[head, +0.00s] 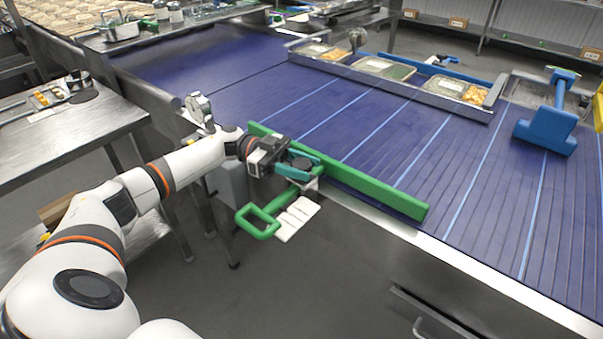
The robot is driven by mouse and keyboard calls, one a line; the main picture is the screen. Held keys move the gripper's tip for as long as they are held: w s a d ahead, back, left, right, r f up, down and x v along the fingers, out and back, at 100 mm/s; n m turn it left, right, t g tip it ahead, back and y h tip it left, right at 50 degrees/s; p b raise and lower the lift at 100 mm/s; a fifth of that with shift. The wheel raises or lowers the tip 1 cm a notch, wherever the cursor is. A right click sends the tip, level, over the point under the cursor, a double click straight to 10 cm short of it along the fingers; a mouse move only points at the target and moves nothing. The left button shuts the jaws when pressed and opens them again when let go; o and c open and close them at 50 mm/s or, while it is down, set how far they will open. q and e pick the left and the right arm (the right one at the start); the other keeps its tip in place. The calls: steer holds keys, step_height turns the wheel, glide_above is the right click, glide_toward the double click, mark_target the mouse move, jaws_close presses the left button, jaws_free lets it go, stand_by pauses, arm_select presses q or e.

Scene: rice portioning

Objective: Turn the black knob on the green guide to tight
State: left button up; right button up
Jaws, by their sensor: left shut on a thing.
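The green guide (375,187) is a long bar along the near edge of the blue conveyor belt. A green loop handle (258,222) joins it and hangs out past the belt edge. The black knob (301,163) sits on the guide's bracket, partly hidden by my left gripper. My left gripper (298,165) has teal fingers and is shut on the black knob. My right gripper is not in view.
Trays of food (385,68) stand in a metal rail across the belt. A blue tool (550,120) stands on the belt at the right. A steel table (70,130) is at the left. The belt's middle is clear.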

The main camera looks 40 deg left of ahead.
arm_select(q)
steer(key=shift+d+f+m+g, duration=0.1)
steer(key=shift+f+m+g, duration=0.15)
steer(key=shift+g, duration=0.35)
steer(key=o, duration=1)
steer(key=shift+r, duration=0.1)
steer(key=shift+r, duration=0.1)
